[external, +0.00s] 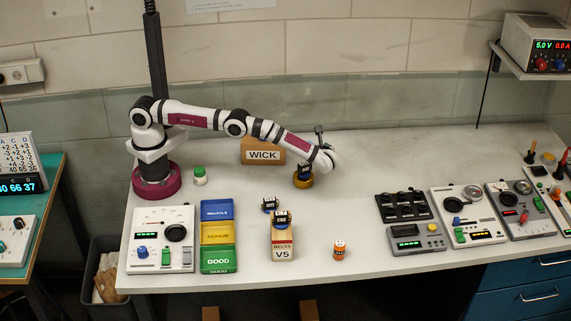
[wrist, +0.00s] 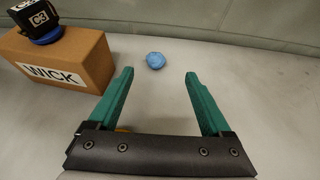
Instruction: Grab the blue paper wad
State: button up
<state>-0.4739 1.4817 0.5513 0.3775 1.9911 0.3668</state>
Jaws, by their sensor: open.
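The blue paper wad (wrist: 155,60) is a small crumpled ball on the pale bench top in the wrist view. It lies just beyond my gripper's fingertips, roughly between their lines and a little left of centre. My gripper (wrist: 159,73) has two teal fingers spread wide, with nothing between them. In the external view my gripper (external: 320,130) is at the end of the outstretched arm, pointing toward the back wall. I cannot make out the wad in the external view.
The brown WICK box (wrist: 62,62) stands left of the fingers, with a black C3 block (wrist: 36,14) on a blue base on top. Another black block (external: 304,170) sits on a yellow round piece near my wrist. Bench right of the wad looks clear; the wall (wrist: 240,30) is behind.

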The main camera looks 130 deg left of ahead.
jog(key=x, duration=1.2)
jog(key=shift+s+d+f, duration=0.15)
jog(key=shift+s+f, duration=0.2)
jog(key=shift+s, duration=0.1)
grip_shut()
jog(key=shift+r, duration=0.15)
